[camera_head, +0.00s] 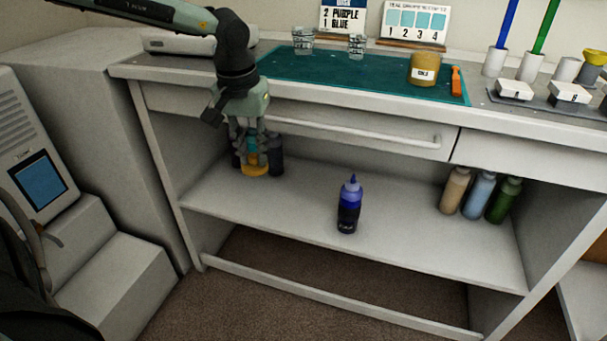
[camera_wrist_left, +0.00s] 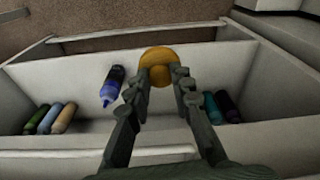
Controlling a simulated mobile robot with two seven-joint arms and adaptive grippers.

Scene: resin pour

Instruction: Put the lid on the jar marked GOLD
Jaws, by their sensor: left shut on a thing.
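The jar marked GOLD (camera_head: 423,69) stands upright on the teal mat at the right part of the bench top. It is tan with a pale label. My left gripper (camera_head: 256,165) hangs pointing down in front of the bench, left of the jar and lower than the bench top. It is shut on a round orange-yellow lid (camera_head: 257,170). In the left wrist view the lid (camera_wrist_left: 159,62) sits between the fingertips (camera_wrist_left: 162,78), with a small knob towards me. My right gripper is not in view.
The teal mat (camera_head: 320,75) holds two clear cups (camera_head: 303,40) and an orange tool (camera_head: 456,80). A blue bottle (camera_head: 349,205) stands on the lower shelf (camera_head: 290,225), with several bottles (camera_head: 480,195) at its right. Dark bottles (camera_head: 275,155) stand behind my gripper.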

